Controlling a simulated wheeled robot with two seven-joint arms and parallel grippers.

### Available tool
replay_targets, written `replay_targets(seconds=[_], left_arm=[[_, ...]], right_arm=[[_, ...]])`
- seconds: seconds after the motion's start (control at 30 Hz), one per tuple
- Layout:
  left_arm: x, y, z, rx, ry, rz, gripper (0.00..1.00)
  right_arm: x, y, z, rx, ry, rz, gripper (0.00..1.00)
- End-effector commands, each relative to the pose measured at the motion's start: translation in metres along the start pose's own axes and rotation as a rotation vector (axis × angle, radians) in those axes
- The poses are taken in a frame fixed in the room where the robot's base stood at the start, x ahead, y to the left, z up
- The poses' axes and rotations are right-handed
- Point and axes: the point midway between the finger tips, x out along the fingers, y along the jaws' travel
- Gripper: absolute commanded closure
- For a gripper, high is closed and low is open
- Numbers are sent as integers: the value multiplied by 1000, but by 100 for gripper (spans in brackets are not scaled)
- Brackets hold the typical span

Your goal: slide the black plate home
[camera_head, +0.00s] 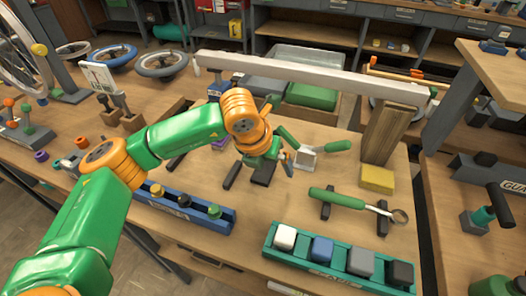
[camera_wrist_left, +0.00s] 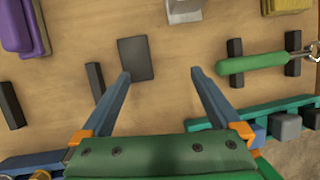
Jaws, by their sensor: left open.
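The black plate (camera_head: 264,173) lies flat on the wooden table, below my left gripper in the head view. In the left wrist view the plate (camera_wrist_left: 135,58) is a dark rectangle just beyond the left fingertip, apart from the space between the fingers. My left gripper (camera_wrist_left: 160,74) is open, with nothing between its fingers; whether a fingertip touches the plate cannot be told. In the head view the left gripper (camera_head: 275,156) is partly hidden by its own wrist. A dark bar (camera_wrist_left: 95,80) lies left of the plate, with another bar (camera_wrist_left: 11,106) farther left. My right gripper is not in view.
A green-handled tool (camera_head: 338,198) rests on two black supports at the right. A green tray (camera_head: 316,262) of coloured blocks and a blue rack (camera_head: 180,206) line the front. A long grey beam (camera_head: 310,75) on a wooden post (camera_head: 387,132) spans behind.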

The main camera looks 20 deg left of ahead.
Motion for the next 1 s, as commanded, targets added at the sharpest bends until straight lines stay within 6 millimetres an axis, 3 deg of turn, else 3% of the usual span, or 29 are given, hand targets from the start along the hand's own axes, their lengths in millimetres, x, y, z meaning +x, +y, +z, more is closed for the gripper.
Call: replay_targets(seconds=[0.03, 0.13, 0.5, 0.8, 0.87, 1.0], left_arm=[[-2, 15, 4, -15, -13, 61, 3], [-5, 31, 8, -35, -20, 130, 3], [55, 38, 9, -34, -19, 131, 3], [63, 39, 9, -31, -21, 129, 3], [63, 39, 9, -31, -21, 129, 13], [62, 39, 9, -31, -21, 129, 51]], right_arm=[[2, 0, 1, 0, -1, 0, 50], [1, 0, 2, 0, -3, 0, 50], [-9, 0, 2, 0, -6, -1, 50], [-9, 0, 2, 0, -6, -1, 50], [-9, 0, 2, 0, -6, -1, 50], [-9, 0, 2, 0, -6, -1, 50]])
